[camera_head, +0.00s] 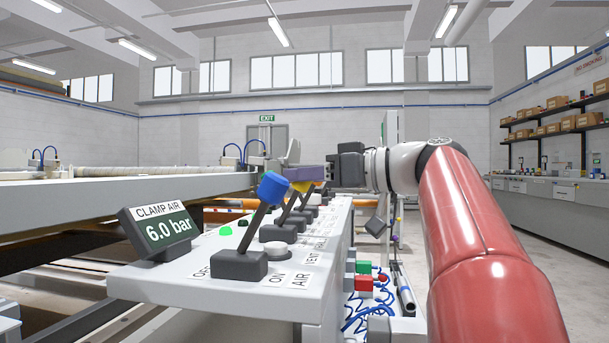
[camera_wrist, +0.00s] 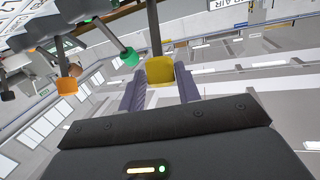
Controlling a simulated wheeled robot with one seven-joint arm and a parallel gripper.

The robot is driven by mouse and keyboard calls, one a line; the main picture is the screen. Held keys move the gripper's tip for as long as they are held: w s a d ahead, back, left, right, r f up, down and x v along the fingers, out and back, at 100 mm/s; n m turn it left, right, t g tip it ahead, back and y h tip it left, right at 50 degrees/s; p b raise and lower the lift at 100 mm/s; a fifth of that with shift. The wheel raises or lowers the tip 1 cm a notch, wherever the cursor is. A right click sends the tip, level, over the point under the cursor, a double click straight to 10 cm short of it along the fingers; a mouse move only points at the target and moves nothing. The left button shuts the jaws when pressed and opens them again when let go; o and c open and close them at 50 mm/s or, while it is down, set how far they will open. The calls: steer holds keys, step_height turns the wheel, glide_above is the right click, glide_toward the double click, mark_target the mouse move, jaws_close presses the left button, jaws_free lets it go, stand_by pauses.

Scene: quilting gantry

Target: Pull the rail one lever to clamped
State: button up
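My gripper (camera_head: 306,173) has purple fingers and reaches left over the lever console (camera_head: 233,252) in the head view. In the wrist view its fingers (camera_wrist: 160,85) lie on both sides of a yellow lever knob (camera_wrist: 160,70). The yellow knob (camera_head: 301,186) shows partly under the fingers in the head view. A lever with a blue knob (camera_head: 273,187) is nearest the head camera, leaning right. I cannot read a rail one label or a clamped mark, so which lever is rail one is unclear.
Green (camera_wrist: 131,57) and orange (camera_wrist: 67,86) knobs stand left of the yellow one in the wrist view. A display (camera_head: 160,225) reads CLAMP AIR 6.0 bar. A long rail table (camera_head: 120,190) lies left. Hoses and fittings (camera_head: 364,283) hang beside the console. Open floor lies right.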

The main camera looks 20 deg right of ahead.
steer(key=shift+o, duration=1.3)
steer(key=shift+s, duration=0.1)
steer(key=v, duration=0.7)
steer(key=shift+s+d+p, duration=0.2)
steer(key=shift+d+p, duration=0.05)
steer(key=shift+p, duration=0.15)
